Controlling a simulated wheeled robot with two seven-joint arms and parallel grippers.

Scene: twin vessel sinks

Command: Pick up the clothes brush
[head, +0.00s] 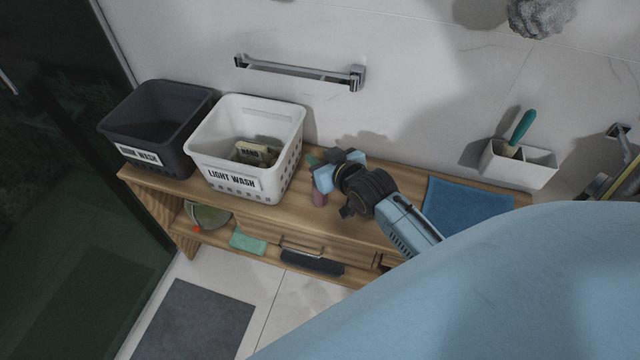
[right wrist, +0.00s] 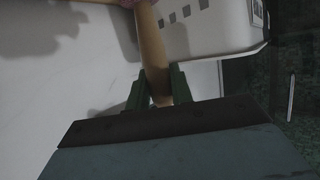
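The clothes brush shows in the right wrist view as a long wooden handle (right wrist: 152,48) running between the two dark green fingers of my right gripper (right wrist: 160,88). The fingers lie against both sides of the handle, with no clear gap. In the head view my right gripper (head: 318,166) is low over the wooden bench, just right of the light wash basket, and it hides most of the brush. A small pinkish thing (head: 320,198) shows just below the gripper; I cannot tell whether it is part of the brush. My left gripper is not in view.
The white light wash basket (head: 228,116) and a dark basket (head: 130,118) stand on the left of the wooden bench (head: 385,240). A blue cloth (head: 466,208) lies on its right. A towel bar (head: 300,71) and a white holder (head: 520,170) are on the wall.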

